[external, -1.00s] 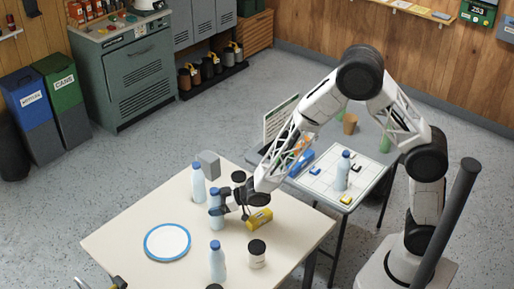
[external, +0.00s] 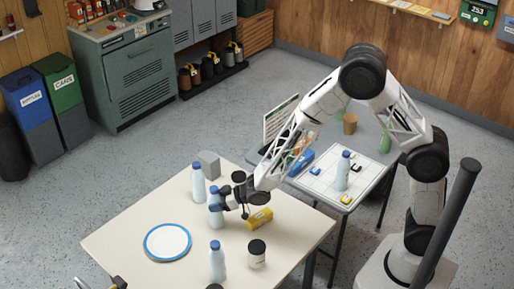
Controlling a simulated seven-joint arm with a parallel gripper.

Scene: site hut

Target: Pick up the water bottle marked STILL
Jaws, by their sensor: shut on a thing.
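Several pale bottles with blue caps stand in the external view. My gripper (external: 222,205) is shut on one of them, the middle bottle (external: 215,218), which is upright at the table. I cannot tell whether its base touches the tabletop. Another bottle (external: 198,186) stands just behind it to the left. A third bottle (external: 217,262) stands near the front of the table. One more bottle (external: 342,173) stands on the side table at the right. The lettering on the bottles is too small to read, so I cannot tell which is marked STILL.
The side table (external: 330,200) carries a white gridded board with small coloured pieces.

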